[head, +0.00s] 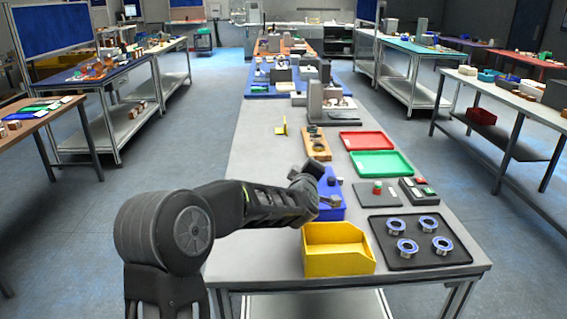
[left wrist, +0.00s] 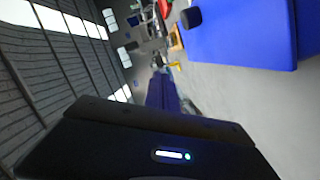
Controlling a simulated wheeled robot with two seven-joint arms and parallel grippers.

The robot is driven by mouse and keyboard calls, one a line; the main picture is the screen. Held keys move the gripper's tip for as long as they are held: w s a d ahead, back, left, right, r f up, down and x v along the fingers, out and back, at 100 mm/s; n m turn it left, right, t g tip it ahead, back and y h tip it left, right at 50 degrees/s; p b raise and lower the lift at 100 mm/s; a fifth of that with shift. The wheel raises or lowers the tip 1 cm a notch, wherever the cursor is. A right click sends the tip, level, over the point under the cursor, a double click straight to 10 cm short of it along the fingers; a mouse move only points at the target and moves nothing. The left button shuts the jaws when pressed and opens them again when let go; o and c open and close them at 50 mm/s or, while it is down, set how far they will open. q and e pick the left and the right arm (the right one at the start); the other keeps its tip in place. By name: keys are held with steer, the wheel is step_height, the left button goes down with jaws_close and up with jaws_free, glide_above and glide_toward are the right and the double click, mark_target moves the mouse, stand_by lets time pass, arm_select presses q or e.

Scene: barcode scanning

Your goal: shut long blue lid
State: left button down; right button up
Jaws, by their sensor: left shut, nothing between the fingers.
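A blue box-like thing (head: 331,211) stands on the long grey table behind the yellow bin, with a dark knob (head: 331,181) on it. My left arm reaches in from the left, and my left gripper (head: 333,202) is shut and empty at this blue thing, covering part of it. I cannot tell whether they touch. In the left wrist view a broad blue surface (left wrist: 245,35) fills the upper right, with a dark knob (left wrist: 190,17) at its edge. Whether the lid is open or shut is unclear. My right gripper is out of view.
An open yellow bin (head: 338,262) stands in front. A black tray (head: 420,257) with several blue-rimmed rings lies to its right.

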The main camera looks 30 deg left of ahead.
mark_target(333, 190)
arm_select(q)
steer(key=w+d+m+p, duration=0.1)
steer(key=p, duration=0.1)
steer(key=d+m+g+p, duration=0.1)
steer(key=m+p, duration=0.1)
steer(key=p, duration=0.1)
steer(key=w+d+m+p, duration=0.1)
steer(key=p, duration=0.1)
steer(key=shift+w+d+f+m+y, duration=0.2)
steer(key=shift+w+d+m+y, duration=0.1)
steer(key=shift+w+m+y, duration=0.1)
steer(key=shift+w+d+f+m+g+p, duration=0.3)
steer(key=shift+d+f+m+g+p, duration=0.2)
steer(key=shift+m+p, duration=0.1)
steer(key=shift+w+d+f, duration=0.1)
steer(key=shift+w+f, duration=0.05)
steer(key=shift+f, duration=0.2)
steer(key=shift+w+d+f+b, duration=0.35)
steer(key=shift+d+f, duration=0.15)
steer(key=shift+f, duration=0.15)
